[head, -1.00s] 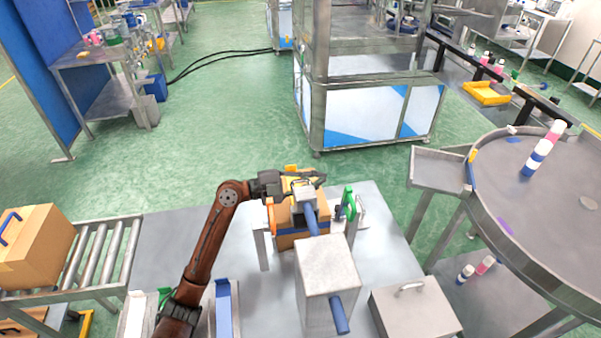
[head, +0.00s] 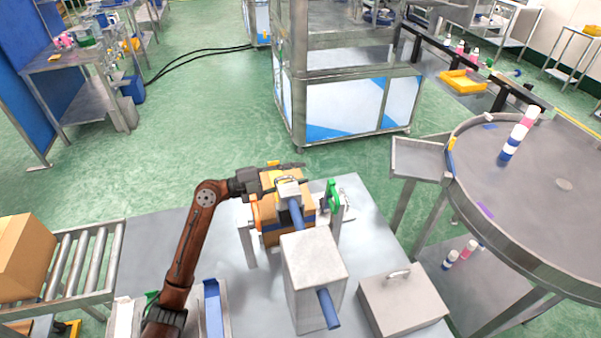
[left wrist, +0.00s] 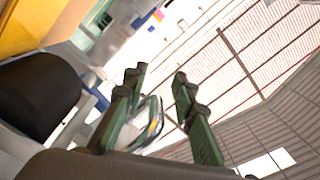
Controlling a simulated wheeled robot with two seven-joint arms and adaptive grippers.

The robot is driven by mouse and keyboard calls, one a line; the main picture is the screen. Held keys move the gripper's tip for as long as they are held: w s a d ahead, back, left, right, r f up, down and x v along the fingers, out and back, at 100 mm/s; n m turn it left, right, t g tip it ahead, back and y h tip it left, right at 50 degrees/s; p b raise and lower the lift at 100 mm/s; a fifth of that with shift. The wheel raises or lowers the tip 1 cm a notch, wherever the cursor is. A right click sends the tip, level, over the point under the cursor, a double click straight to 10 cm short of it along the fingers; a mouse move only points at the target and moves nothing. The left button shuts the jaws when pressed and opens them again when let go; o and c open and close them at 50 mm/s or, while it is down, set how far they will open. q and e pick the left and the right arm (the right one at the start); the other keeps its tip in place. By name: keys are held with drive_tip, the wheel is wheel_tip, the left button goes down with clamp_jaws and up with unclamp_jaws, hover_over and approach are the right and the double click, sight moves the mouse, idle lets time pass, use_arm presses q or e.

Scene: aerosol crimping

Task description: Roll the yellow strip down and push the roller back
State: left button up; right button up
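My left gripper (head: 303,173) is above the far side of a cardboard box (head: 275,235) on the metal bench. Its two fingers are apart, with nothing visible between them; the green fingers also show apart in the left wrist view (left wrist: 160,90). A small yellow piece (head: 276,174), perhaps the yellow strip, shows beside the fingers. An orange-yellow surface fills the upper left of the left wrist view (left wrist: 35,25). A dark cylinder (left wrist: 40,95), possibly the roller, is left of the fingers there. A metal head with a blue bar (head: 295,213) sits over the box. My right gripper is out of view.
A grey metal block (head: 313,260) and a lidded metal box (head: 402,305) stand on the bench (head: 352,200). A green-handled clamp (head: 333,195) is right of the cardboard box. A roller conveyor (head: 75,262) is left, a round table (head: 545,215) right.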

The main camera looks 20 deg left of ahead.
use_arm(q)
drive_tip(key=v, duration=1.1)
drive_tip(key=shift+r, duration=0.15)
drive_tip(key=shift+c, duration=0.5)
